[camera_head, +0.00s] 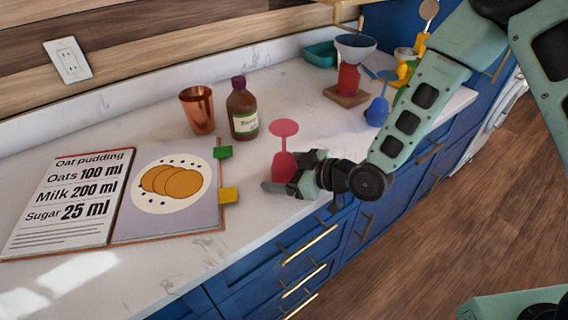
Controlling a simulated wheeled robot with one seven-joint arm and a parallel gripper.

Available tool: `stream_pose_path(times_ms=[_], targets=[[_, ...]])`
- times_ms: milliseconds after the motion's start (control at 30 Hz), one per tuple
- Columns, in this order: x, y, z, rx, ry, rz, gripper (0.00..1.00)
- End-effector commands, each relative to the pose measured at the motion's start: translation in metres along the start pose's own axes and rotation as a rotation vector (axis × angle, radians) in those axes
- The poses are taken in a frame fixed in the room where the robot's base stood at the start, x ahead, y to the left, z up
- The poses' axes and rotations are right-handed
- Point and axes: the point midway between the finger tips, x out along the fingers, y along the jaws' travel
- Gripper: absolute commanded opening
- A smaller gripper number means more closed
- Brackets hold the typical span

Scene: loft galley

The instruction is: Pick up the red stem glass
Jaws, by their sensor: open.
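The red stem glass (284,129) stands upside down on the white counter near its front edge, its round foot on top and its bowl at the bottom. My gripper (286,177) is low at the bowl, reaching in from the right. The jaws are open, with one dark finger in front of the bowl and the other at its right. The lower right of the bowl is partly hidden by the gripper. I cannot tell whether the fingers touch the glass.
A brown bottle (242,110) and a copper cup (198,111) stand behind left. A blue stem glass (377,111) stands right, near my arm. An open recipe book (120,205) lies left. A red container with a funnel (349,78) stands behind.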

Motion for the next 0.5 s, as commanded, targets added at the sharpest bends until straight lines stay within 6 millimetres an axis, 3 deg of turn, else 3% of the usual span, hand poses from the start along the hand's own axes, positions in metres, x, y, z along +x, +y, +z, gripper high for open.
stream_pose_path(times_ms=[33, 200, 500], targets=[[-0.0001, 0.0001, 0.0001, 0.0, 0.0, 0.0, 0.77], [-0.0003, 0.0002, 0.0001, 0.0, 0.0, 0.0, 0.3], [-0.0006, 0.0004, -0.0008, -0.001, 0.001, 0.0, 0.29]])
